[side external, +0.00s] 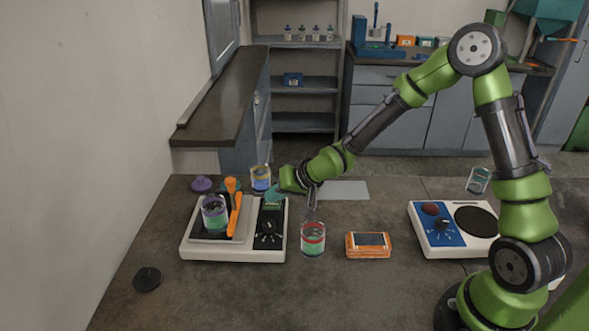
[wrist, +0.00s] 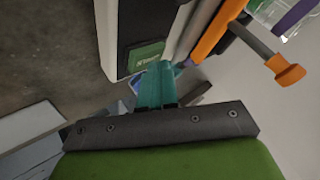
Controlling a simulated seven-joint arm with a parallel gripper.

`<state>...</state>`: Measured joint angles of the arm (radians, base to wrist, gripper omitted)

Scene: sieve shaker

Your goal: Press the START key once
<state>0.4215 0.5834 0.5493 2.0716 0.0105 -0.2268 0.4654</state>
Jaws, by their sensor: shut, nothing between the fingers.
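The white shaker base (side external: 222,253) stands on the left of the bench, with a black control panel (side external: 268,238) along its right side. A knob sits on the panel, and a small green rectangle (side external: 271,206) lies at its far end. The green rectangle (wrist: 147,54) also shows in the wrist view with blurred pale lettering; I cannot tell whether it is the START key or a display. My gripper (side external: 272,193) is shut and empty, close to the panel's far end. Its teal fingers (wrist: 158,72) are beside the green rectangle; contact cannot be told.
A clear jar (side external: 214,216) and an orange clamp (side external: 235,214) are on the shaker. A red-banded beaker (side external: 313,240) stands right of it, a blue-filled beaker (side external: 260,178) behind. An orange device (side external: 368,252) and a white hotplate unit (side external: 424,240) stand farther right.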

